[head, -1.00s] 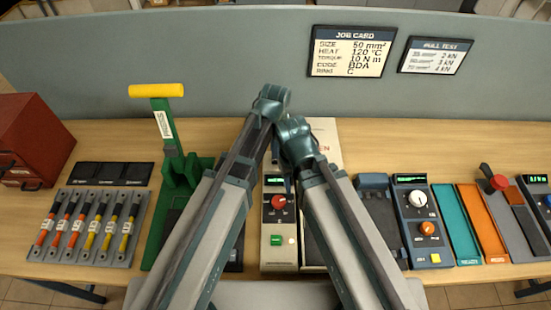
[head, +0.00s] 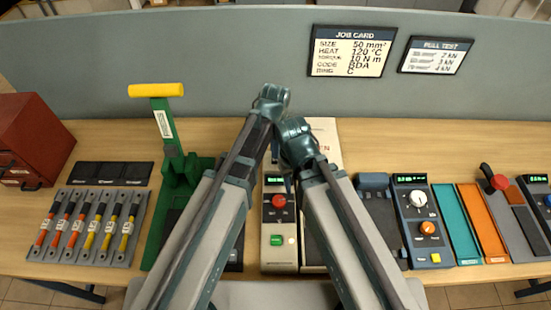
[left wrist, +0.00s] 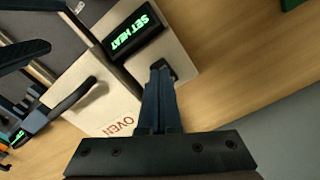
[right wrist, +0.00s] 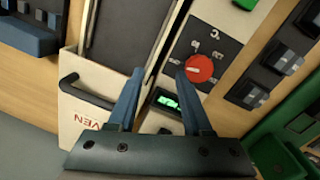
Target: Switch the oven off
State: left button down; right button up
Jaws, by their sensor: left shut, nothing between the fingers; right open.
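The oven is a beige unit (head: 279,255) with a red knob (head: 279,201), a green button (head: 276,240) and a small lit display. In the left wrist view the display (left wrist: 133,27) reads SET HEAT. My left gripper (left wrist: 160,68) is shut and empty, its tips at a small dark switch (left wrist: 172,66) beside the display; contact is unclear and the tips cover part of it. My right gripper (right wrist: 159,74) is open over the oven panel, one finger near the red knob (right wrist: 200,69) and display (right wrist: 166,100). Nothing is between its fingers.
A control unit (head: 421,220) stands right of the oven. The black oven handle (right wrist: 80,92) sticks out beside my right gripper.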

pick_arm(q)
jog(key=shift+f+b, duration=0.85)
pick_arm(e)
jog(key=shift+f, duration=0.9)
pick_arm(q)
jog(key=shift+r, duration=0.2)
pick_arm(e)
jog(key=shift+r, duration=0.2)
pick_arm(q)
notch_tip(320, 180, up, 7)
jog(key=p, duration=0.7)
jog(key=shift+f, duration=0.1)
pick_arm(e)
notch_tip(320, 180, up, 7)
jog(key=shift+f, duration=0.15)
pick_arm(q)
jog(key=shift+s+f, duration=0.1)
jog(key=s+a+f+n+b, duration=0.1)
jog(key=s+a, duration=0.2)
jog(key=s, duration=0.3)
jog(key=s+a+f+n+y+b, duration=0.1)
jog(key=s+a+f+b, duration=0.1)
jog(key=s, duration=0.3)
jog(key=shift+s+a, duration=0.4)
jog(key=shift+a, duration=0.1)
pick_arm(e)
notch_tip(320, 180, down, 3)
jog(key=shift+f, duration=0.1)
